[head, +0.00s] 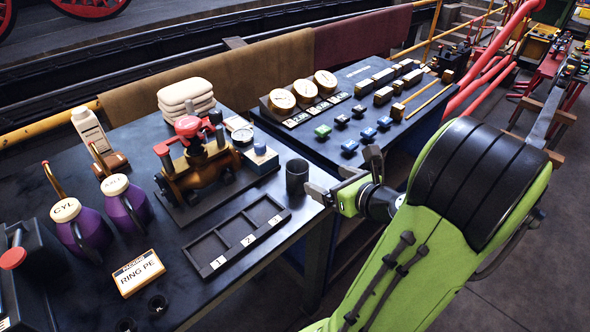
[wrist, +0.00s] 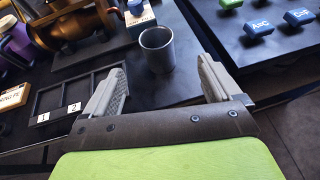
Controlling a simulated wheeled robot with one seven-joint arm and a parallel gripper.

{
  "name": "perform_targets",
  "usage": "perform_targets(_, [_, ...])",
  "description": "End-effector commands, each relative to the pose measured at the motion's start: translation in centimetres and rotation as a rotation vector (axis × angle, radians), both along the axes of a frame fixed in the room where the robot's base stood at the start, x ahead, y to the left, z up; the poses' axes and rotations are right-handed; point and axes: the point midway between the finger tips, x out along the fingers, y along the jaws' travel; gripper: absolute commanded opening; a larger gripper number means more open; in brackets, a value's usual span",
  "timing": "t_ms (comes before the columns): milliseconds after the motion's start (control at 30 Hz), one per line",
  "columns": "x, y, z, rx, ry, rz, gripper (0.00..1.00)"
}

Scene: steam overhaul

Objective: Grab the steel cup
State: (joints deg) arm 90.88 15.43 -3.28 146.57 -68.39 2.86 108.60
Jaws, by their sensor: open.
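The steel cup (head: 297,177) is a dark grey, open-topped cylinder standing upright near the right edge of the dark workbench. In the wrist view the cup (wrist: 157,50) stands ahead of my gripper (wrist: 163,85), between the lines of its two fingers but beyond their tips or near them. My gripper (head: 335,185) is open and empty, reaching in from the right at the bench's corner. In the head view the fingers are close to the cup's right side. I see no contact.
A three-slot numbered tray (head: 237,235) lies left of the cup. A brass valve with a red top (head: 190,150) and a blue block (head: 262,158) stand behind. A second table (head: 345,152) with gauges and labelled blocks lies beyond a gap. Purple oil cans (head: 80,225) stand at left.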

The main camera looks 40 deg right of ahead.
Motion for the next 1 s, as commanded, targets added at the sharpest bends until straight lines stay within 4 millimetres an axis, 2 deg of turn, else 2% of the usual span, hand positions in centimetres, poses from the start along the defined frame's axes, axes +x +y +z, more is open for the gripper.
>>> perform_targets(67, [1.7,0.1,-0.2,0.008,0.002,0.012,0.91])
perform_targets(300, [7.2,-0.6,-3.0,-0.004,0.002,0.014,0.91])
perform_targets(533, [10.0,-1.1,-4.3,-0.005,0.003,0.01,0.91])
perform_targets(700, [12.9,-1.3,-5.6,-0.005,0.004,0.011,0.91])
perform_targets(800, [13.7,-1.5,-5.8,-0.004,0.003,0.007,0.91])
perform_targets(1000, [13.8,-1.6,-5.8,-0.004,0.004,0.006,0.91])
